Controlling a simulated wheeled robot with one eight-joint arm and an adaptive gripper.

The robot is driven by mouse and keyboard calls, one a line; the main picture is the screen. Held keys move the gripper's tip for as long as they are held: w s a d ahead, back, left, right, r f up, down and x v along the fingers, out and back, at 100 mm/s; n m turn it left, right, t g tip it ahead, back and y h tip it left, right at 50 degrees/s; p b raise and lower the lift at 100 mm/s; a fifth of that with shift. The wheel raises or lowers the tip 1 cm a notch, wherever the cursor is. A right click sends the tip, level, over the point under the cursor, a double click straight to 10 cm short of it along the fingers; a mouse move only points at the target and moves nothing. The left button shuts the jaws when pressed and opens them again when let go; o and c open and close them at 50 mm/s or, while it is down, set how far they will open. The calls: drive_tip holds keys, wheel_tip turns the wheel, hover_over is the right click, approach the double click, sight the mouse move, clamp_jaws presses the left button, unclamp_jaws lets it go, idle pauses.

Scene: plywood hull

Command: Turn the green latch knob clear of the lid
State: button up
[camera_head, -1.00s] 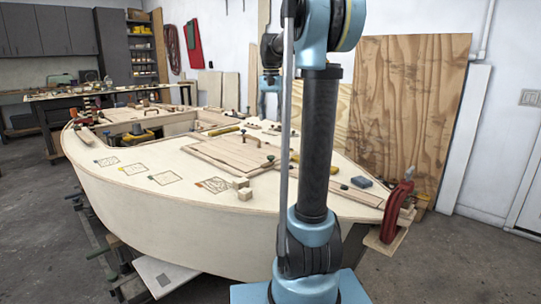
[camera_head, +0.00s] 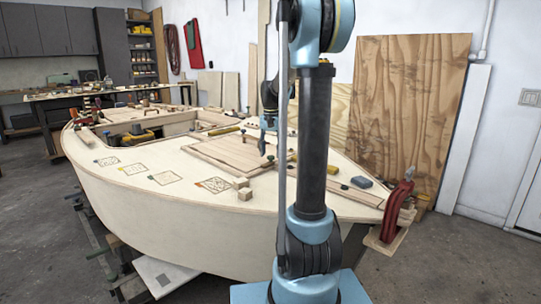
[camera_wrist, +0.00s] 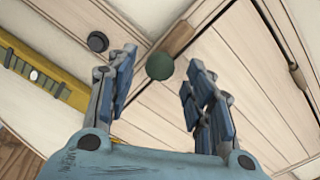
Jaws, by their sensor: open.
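In the wrist view the round green latch knob (camera_wrist: 160,66) lies between and slightly beyond my open fingertips, with no clear contact. A brown wooden latch bar (camera_wrist: 180,38) runs from the knob toward the upper right. The pale plank lid (camera_wrist: 240,85) fills much of that view; the bar is near the lid's edge seam. My gripper (camera_wrist: 163,62) has its two blue jointed fingers spread, empty. In the head view my gripper (camera_head: 263,148) is small, low over the right part of the lid (camera_head: 225,154); fine detail there is unclear.
A yellow level-like tool (camera_wrist: 42,78) lies left in the wrist view, with a dark round knob (camera_wrist: 97,41) nearby. The front deck is mostly clear.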

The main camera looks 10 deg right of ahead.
drive_tip(key=shift+f, duration=0.7)
drive_tip(key=shift+c, duration=0.6)
drive_tip(key=c, duration=1)
drive_tip(key=shift+o, duration=0.2)
drive_tip(key=shift+n, duration=0.7)
